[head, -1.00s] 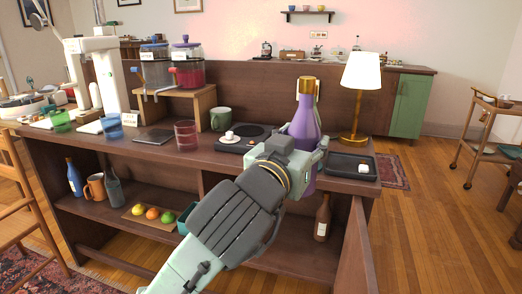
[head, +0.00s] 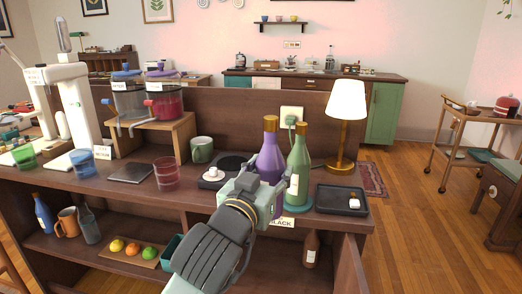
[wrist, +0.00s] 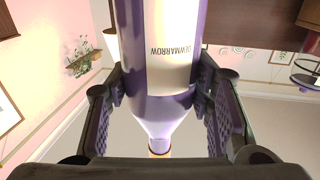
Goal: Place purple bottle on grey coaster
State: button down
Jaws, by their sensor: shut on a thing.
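The purple bottle (head: 271,160) has a gold cap and stands upright in my gripper (head: 265,190), left of a green bottle. My gripper is shut on it, and the gripper hides its lower part, so I cannot tell whether its base touches the counter. In the wrist view the bottle (wrist: 165,105) lies between the two finger pads, its pale label reading DEWMARROW upside down. I cannot make out a grey coaster; a round teal disc (head: 299,209) lies under the green bottle (head: 299,165).
A dark tray (head: 325,207) with a white cube and a lit lamp (head: 345,105) stand to the right. A sign reading BLACK hangs on the front edge.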

jog(key=w+f+p, duration=0.2)
jog(key=w, duration=0.4)
jog(key=w+a+f+p, duration=0.1)
jog(key=w+f+p, duration=0.1)
jog(key=w, duration=0.5)
jog(key=shift+w+a+f, duration=0.15)
jog(key=shift+a+f, duration=0.15)
jog(key=shift+f, duration=0.1)
jog(key=shift+f, duration=0.15)
jog(key=c, duration=0.8)
grip_release()
jog(key=shift+o, duration=0.2)
